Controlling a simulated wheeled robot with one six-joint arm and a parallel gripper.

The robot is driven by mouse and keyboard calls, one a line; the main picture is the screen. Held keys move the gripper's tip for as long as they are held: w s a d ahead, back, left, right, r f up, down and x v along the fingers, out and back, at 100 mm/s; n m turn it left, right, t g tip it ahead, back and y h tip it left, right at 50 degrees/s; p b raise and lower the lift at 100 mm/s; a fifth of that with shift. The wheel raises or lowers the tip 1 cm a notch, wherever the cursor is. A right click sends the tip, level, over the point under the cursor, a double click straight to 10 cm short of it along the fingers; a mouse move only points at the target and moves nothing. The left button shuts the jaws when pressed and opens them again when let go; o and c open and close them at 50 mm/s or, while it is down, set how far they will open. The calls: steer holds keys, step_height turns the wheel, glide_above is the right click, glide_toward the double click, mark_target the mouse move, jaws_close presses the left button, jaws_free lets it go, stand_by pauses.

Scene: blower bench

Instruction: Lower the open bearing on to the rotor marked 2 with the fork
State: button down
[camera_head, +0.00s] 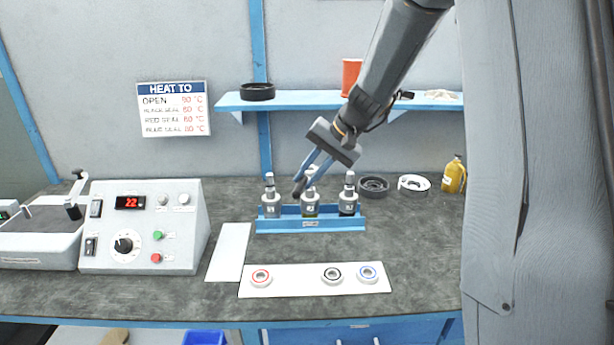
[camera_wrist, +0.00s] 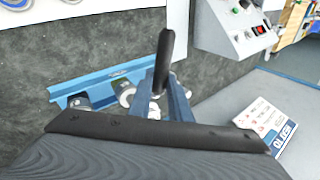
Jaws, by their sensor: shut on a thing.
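My gripper (camera_head: 305,176) reaches down from the upper right with its two blue fingers just above the rotor marked 2 (camera_head: 310,208). The fingers are shut on a dark handle, which I take to be the fork (camera_wrist: 165,50). The fork's tines cannot be made out. The rotor marked 2 stands upright in the middle of a blue rack (camera_head: 270,226), its top partly behind my fingers. The open bearing cannot be made out in either view; I cannot tell whether it is on the fork or on the rotor.
Rotors stand left (camera_head: 270,200) and right (camera_head: 348,200) of the middle one, close by. Red, black and blue ringed bearings lie on a white mat (camera_head: 300,284) in front. A heater box (camera_head: 140,228) is left.

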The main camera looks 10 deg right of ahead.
steer(key=shift+f+b, duration=2.15)
steer(key=shift+f, duration=0.7)
stand_by(1.7)
steer(key=shift+s+a, duration=0.1)
steer(key=s+a, duration=0.2)
steer(key=s, duration=0.3)
steer(key=shift+s+a, duration=0.25)
steer(key=shift+a, duration=0.1)
stand_by(1.2)
steer(key=shift+s+r, duration=0.1)
steer(key=shift+r, duration=0.05)
stand_by(0.3)
steer(key=shift+s+a+r+p, duration=0.15)
steer(key=shift+s+r+p, duration=0.15)
steer(key=shift+r+p, duration=0.4)
steer(key=shift+s+a+r+p, duration=0.2)
steer(key=shift+r+p, duration=0.25)
steer(key=shift+r, duration=0.45)
steer(key=shift+s+a+r+p, duration=0.1)
steer(key=shift+s+r+p, duration=0.25)
steer(key=shift+r+p, duration=0.35)
